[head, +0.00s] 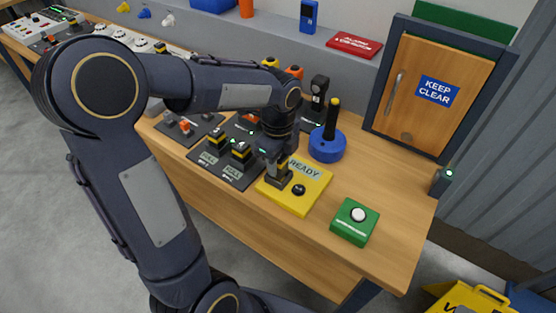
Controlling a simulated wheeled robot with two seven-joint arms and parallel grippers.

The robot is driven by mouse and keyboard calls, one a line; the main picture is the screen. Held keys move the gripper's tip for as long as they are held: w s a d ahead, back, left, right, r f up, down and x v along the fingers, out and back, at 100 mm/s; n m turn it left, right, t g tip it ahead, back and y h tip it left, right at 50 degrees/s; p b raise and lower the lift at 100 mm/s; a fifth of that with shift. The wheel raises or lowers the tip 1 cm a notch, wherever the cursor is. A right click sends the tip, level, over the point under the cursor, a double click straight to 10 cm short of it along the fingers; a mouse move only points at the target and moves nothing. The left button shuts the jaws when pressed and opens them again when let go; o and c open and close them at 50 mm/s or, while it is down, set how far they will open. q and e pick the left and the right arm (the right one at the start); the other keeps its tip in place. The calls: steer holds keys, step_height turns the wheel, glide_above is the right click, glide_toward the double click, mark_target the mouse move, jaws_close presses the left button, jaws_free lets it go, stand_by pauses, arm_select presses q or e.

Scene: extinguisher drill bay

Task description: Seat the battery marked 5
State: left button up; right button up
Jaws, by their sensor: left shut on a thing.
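My left gripper (279,172) reaches down over the yellow unit (312,194), at the left part of its top. It is shut on a small dark thing, probably a battery, mostly hidden by the fingers; no number can be read on it. The yellow unit has a display reading READY and a black knob (298,190). I cannot tell how deep the held thing sits in it. Two black-and-yellow batteries, one (217,137) and another (241,153), stand in the dark charger plate (233,175) beside labels reading FULL. My right gripper is not in view.
A green box with a white button (355,222) stands right of the yellow unit. A blue round base with a black post (328,143) stands behind it. A cabinet door marked KEEP CLEAR (428,95) is at the back. The bench (392,205) is bare at right.

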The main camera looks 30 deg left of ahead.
arm_select(q)
steer(key=shift+r+p, duration=1.3)
steer(key=shift+r, duration=0.4)
steer(key=shift+f, duration=0.1)
